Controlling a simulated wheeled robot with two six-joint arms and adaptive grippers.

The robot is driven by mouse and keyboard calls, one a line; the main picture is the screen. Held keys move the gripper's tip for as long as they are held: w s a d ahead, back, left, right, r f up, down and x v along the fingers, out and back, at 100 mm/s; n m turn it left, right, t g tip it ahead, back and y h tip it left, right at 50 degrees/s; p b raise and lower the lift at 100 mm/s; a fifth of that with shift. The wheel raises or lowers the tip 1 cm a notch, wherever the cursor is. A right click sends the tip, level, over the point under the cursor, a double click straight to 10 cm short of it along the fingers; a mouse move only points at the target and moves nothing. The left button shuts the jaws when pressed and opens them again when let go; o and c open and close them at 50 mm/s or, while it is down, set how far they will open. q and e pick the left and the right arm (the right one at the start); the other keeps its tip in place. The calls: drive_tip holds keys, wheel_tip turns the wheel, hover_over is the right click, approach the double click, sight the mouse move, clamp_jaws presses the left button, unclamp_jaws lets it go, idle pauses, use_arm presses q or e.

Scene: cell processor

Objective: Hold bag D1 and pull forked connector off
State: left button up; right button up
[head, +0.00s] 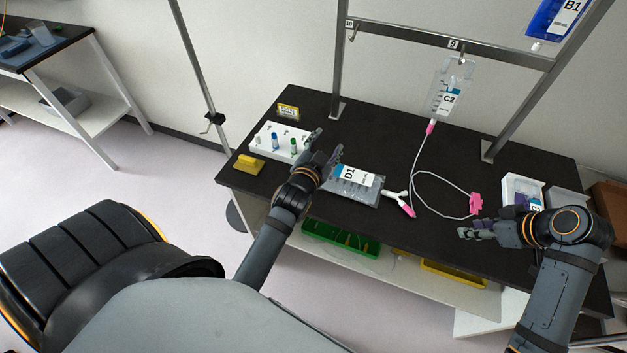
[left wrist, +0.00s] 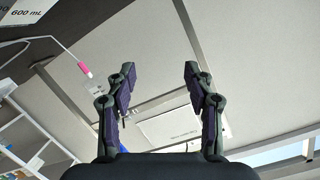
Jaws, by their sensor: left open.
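Bag D1 (head: 344,192) is a clear bag with a white and blue label, lying flat on the dark bench. A white forked connector (head: 393,195) with a pink end sits at its right end; a thin white tube loops nearby. My left gripper (head: 326,150) is open and empty, above and just left of the bag. Its two fingers stand apart in the left wrist view (left wrist: 160,72), with nothing between them. My right gripper (head: 468,232) is over the bench's front right, right of the connector; its finger gap is unclear.
Bag C2 (head: 446,98) hangs from the rail, its tube running to a pink clamp (head: 475,203). A white rack (head: 262,140) with vials and a yellow block (head: 249,165) are at left. White trays (head: 520,182) stand at right. Bag B1 (head: 556,18) hangs upper right.

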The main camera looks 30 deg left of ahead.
sight(347, 178)
use_arm(q)
drive_tip(key=s+f+n, duration=0.1)
drive_tip(key=s+f, duration=0.1)
drive_tip(key=s, duration=0.1)
drive_tip(key=s+f+n+g, duration=0.1)
drive_tip(key=s+f+n, duration=0.1)
drive_tip(key=f, duration=0.1)
drive_tip(key=s+d+f+n+g, duration=0.1)
drive_tip(key=s+f+n, duration=0.1)
drive_tip(key=s, duration=0.1)
drive_tip(key=shift+s+d+f+h, duration=0.1)
drive_tip(key=shift+s+f+h, duration=0.15)
drive_tip(key=shift+s+h, duration=0.05)
drive_tip(key=x, duration=1)
drive_tip(key=shift+w+f, duration=0.2)
drive_tip(key=shift+w, duration=0.05)
drive_tip(key=shift+c, duration=0.4)
clamp_jaws()
